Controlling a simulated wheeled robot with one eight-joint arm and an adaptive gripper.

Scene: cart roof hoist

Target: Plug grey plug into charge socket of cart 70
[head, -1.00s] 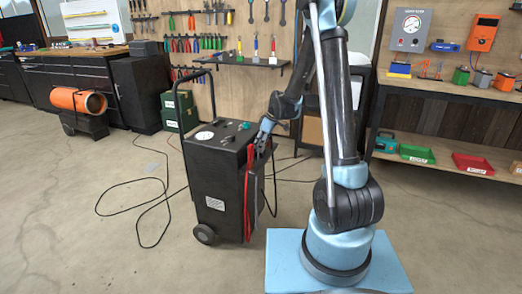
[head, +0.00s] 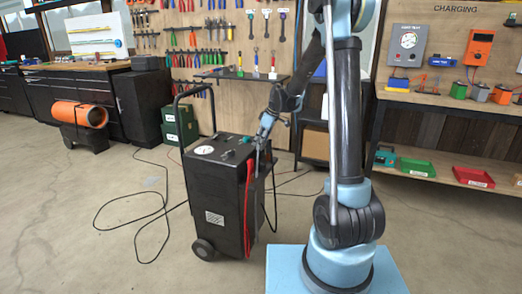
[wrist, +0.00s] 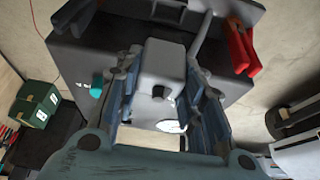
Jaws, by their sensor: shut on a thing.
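A black wheeled cart (head: 215,200) stands left of my arm, with a white round gauge and small knobs on its top. I cannot read a number on it. My gripper (head: 260,140) is near the cart's top right edge. In the wrist view my gripper (wrist: 163,80) is shut on a grey block-shaped plug (wrist: 165,60) between its two blue-grey fingers. The cart's dark body lies behind the plug in that view. I cannot make out the charge socket, and cannot tell whether the plug touches the cart.
A red clamp (wrist: 240,48) is beside the fingers in the wrist view. A black cable (head: 135,205) loops over the floor left of the cart. A green box (head: 180,125) stands behind it. A workbench with red and green trays (head: 472,177) is at right.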

